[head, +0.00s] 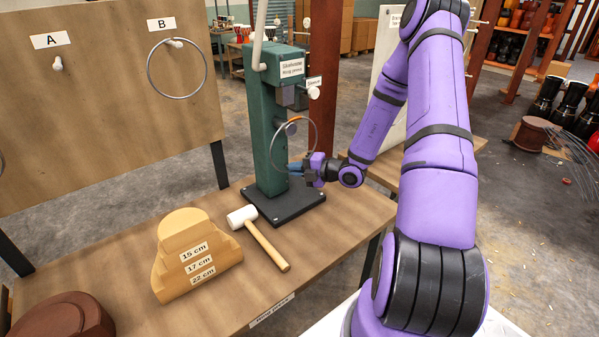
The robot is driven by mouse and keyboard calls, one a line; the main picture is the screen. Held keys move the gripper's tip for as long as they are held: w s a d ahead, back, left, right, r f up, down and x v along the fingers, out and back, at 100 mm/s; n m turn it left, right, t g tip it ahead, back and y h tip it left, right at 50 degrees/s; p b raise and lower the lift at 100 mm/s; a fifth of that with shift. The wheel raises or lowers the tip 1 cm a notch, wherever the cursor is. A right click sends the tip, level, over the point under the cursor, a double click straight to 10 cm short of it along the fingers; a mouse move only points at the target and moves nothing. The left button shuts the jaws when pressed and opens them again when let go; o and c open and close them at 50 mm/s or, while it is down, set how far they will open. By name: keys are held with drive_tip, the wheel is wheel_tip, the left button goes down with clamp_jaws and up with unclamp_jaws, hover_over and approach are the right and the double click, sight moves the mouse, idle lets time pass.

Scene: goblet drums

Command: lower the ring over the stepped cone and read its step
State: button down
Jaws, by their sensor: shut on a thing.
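A thin metal ring (316,138) with an orange mark at its top stands upright in front of the green press. My gripper (297,168) is shut on the ring's lower edge, beside the press column. A round knob of the press shows inside the ring's outline; I cannot tell whether the ring is around it or in front of it. The wooden stepped cone (180,243) stands on the bench, lower left of my gripper and apart from the ring. Its steps are labelled 15 cm, 17 cm and 22 cm, the widest lowest.
The green press (262,130) stands on a black base. A white-headed mallet (262,243) lies between it and the cone. Another ring (151,72) hangs on peg B of the board (100,120); peg A is empty. A brown round object (62,318) sits at the front left.

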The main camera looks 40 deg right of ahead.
drive_tip(key=shift+w+a+f, duration=0.1)
drive_tip(key=shift+w+f, duration=0.1)
drive_tip(key=shift+w, duration=0.5)
drive_tip(key=shift+w+d+f, duration=0.1)
drive_tip(key=shift+w+f, duration=0.1)
drive_tip(key=shift+w, duration=0.5)
drive_tip(key=shift+w+a+f, duration=0.1)
drive_tip(key=shift+w+f, duration=0.1)
drive_tip(key=shift+w, duration=0.5)
drive_tip(key=c, duration=1.2)
unclamp_jaws()
drive_tip(key=v, duration=1.1)
drive_tip(key=shift+a, duration=0.1)
